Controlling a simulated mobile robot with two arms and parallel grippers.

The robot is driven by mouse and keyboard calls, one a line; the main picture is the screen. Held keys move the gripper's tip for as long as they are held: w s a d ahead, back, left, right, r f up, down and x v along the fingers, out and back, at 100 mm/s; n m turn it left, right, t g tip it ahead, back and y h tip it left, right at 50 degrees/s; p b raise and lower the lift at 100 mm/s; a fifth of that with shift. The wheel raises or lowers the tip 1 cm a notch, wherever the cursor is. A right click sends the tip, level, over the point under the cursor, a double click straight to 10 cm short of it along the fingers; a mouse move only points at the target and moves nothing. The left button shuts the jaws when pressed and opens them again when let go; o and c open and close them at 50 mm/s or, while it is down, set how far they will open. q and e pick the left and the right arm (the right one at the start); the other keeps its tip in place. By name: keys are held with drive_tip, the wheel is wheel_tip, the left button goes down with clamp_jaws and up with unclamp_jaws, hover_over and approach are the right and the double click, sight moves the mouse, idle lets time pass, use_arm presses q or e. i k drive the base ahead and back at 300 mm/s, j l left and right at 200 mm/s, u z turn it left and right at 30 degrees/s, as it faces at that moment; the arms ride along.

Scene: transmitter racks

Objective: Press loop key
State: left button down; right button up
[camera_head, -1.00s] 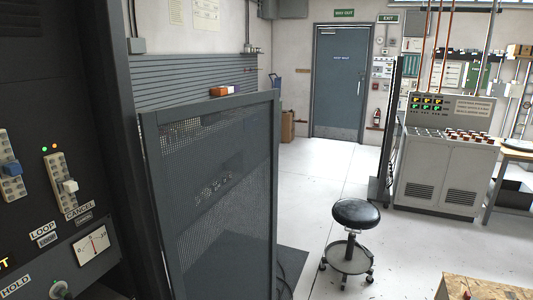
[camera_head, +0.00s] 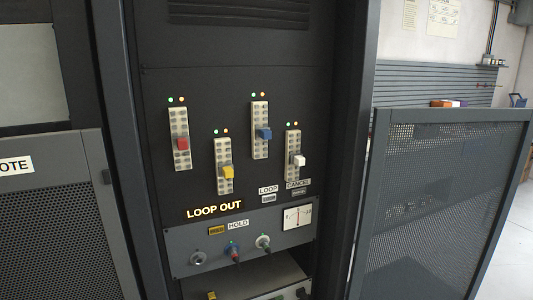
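A dark rack panel (camera_head: 200,90) fills the middle of the view, with lever keys on pale vertical strips. A blue key (camera_head: 264,133) is at upper right of the group, and a white key (camera_head: 300,160) is right of it and lower. A small LOOP label (camera_head: 268,189) sits below the blue key's strip, and a CANCEL label (camera_head: 298,184) is under the white key's strip. A red key (camera_head: 182,143) and a yellow key (camera_head: 227,172) are to the left. Neither gripper is in view.
Below the keys, a grey panel has a HOLD label (camera_head: 238,224), knobs (camera_head: 234,252) and a meter (camera_head: 298,216). A mesh panel (camera_head: 440,200) stands out at right, beside the rack. Another mesh door (camera_head: 60,220) is at left. Pale floor shows at far right.

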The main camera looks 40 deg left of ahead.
sight(272, 198)
drive_tip(key=u, duration=1.55)
